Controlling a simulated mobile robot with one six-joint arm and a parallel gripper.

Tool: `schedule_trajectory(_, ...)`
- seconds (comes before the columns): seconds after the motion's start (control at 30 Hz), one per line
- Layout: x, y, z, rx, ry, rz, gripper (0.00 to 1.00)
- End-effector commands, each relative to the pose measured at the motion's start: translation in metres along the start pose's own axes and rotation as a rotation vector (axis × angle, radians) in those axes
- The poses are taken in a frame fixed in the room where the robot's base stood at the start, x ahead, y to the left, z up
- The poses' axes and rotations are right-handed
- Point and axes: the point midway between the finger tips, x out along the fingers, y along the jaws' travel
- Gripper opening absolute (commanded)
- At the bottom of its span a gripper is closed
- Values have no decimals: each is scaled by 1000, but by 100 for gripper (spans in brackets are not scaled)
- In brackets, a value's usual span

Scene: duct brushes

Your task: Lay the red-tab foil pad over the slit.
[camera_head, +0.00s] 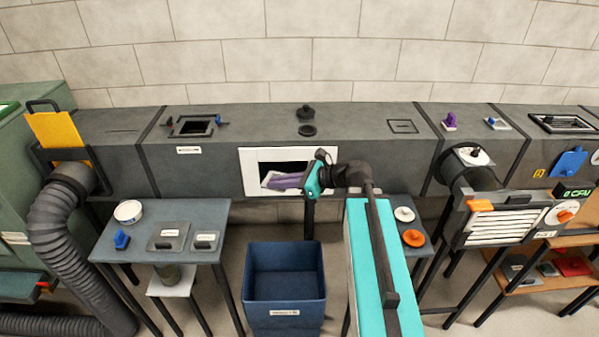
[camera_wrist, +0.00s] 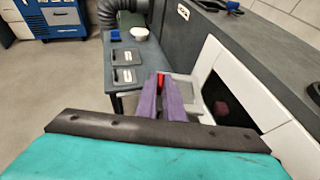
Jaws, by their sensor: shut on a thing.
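My gripper (camera_head: 285,181) has purple fingers, which also show in the wrist view (camera_wrist: 161,99). They are shut on a small red tab (camera_wrist: 160,79). A pale grey flat pad (camera_wrist: 187,90) shows just behind and beside the fingers, and appears to be the red-tab foil pad; the fingers hide part of it. The gripper is in front of the dark opening in the white panel, clear of the side table. A thin dark line that looks like the slit (camera_head: 122,130) lies on the duct's top at the left, well away from the gripper.
The white-framed opening (camera_head: 247,171) is in the duct's front. A side table (camera_head: 205,213) at left holds two grey plates, a blue piece and a round tub (camera_head: 128,211). A blue bin (camera_head: 285,252) stands below. A raised frame (camera_head: 194,126) and black knob (camera_head: 306,112) stand on the duct top.

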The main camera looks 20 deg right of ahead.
Motion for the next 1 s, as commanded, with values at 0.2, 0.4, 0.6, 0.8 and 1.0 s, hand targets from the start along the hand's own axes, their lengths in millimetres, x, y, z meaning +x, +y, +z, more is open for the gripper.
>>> schedule_trajectory(0.2, 26, 19, -25, -17, -3, 37, 0)
schedule_trajectory(0.4, 33, 24, -29, -21, -4, 49, 0)
schedule_trajectory(0.6, 33, 24, -28, -22, -4, 49, 0)
schedule_trajectory(0.8, 32, 24, -28, -21, -4, 49, 0)
schedule_trajectory(1.0, 31, 23, -29, -20, -3, 46, 0)
